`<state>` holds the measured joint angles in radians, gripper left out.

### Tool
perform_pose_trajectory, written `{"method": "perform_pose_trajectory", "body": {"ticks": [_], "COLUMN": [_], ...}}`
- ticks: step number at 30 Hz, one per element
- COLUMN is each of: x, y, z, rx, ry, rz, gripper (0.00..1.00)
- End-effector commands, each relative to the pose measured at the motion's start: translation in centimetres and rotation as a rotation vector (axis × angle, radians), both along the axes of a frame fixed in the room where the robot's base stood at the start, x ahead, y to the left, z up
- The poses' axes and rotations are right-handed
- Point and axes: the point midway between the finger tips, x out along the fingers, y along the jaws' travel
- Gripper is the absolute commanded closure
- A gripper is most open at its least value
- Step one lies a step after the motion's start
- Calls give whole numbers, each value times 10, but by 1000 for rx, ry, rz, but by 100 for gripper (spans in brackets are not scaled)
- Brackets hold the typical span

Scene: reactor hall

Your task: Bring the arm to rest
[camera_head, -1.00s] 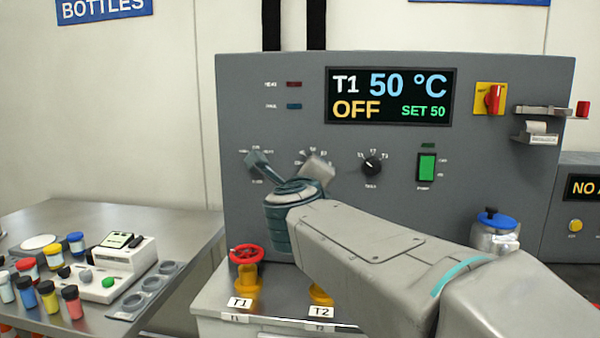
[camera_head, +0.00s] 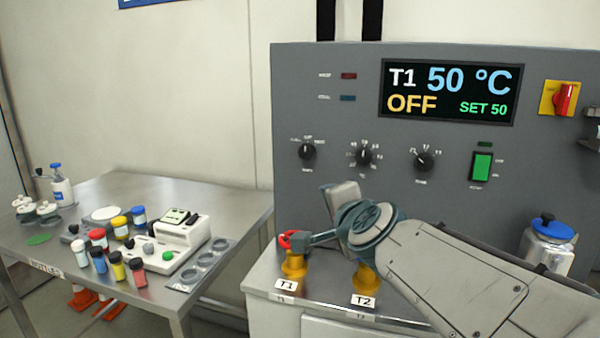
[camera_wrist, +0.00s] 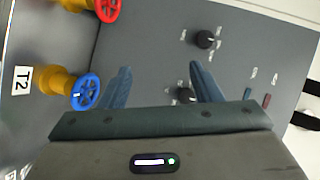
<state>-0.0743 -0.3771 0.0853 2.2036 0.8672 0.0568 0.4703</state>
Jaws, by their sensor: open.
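My arm reaches in from the lower right in the head view, its end low in front of the grey control panel (camera_head: 330,130). My gripper (camera_head: 312,238) points left there, overlapping the red T1 valve wheel (camera_head: 286,240); I cannot tell from this view whether they touch. In the wrist view my gripper (camera_wrist: 160,70) has its two blue-grey fingers spread apart with nothing held between them. The panel face and a black knob (camera_wrist: 184,96) show behind the fingers. The blue T2 valve wheel (camera_wrist: 86,92) is left of the fingers, apart from them.
Yellow valves T1 (camera_head: 293,265) and T2 (camera_head: 365,278) stand on the bench below my arm. A blue-lidded metal vessel (camera_head: 548,248) stands right, near my forearm. The left steel table (camera_head: 130,190) holds bottles and a white device (camera_head: 175,240). Open wall lies above the table.

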Motion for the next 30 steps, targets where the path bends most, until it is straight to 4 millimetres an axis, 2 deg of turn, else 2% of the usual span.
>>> {"method": "perform_pose_trajectory", "body": {"ticks": [2,5,9,12,15,20,30], "x": [-21,-55,-112,-150,-177,-197,-197], "y": [0,-7,-32,-54,-72,-83,-84], "z": [-17,-54,-99,-120,-132,-141,-142], "rx": [-187,-420,-702,-845,-937,-997,-999], "ry": [96,239,456,595,696,771,774], "rz": [124,293,521,653,746,812,814], "gripper": [42,42,42,42,42,42,42]}}
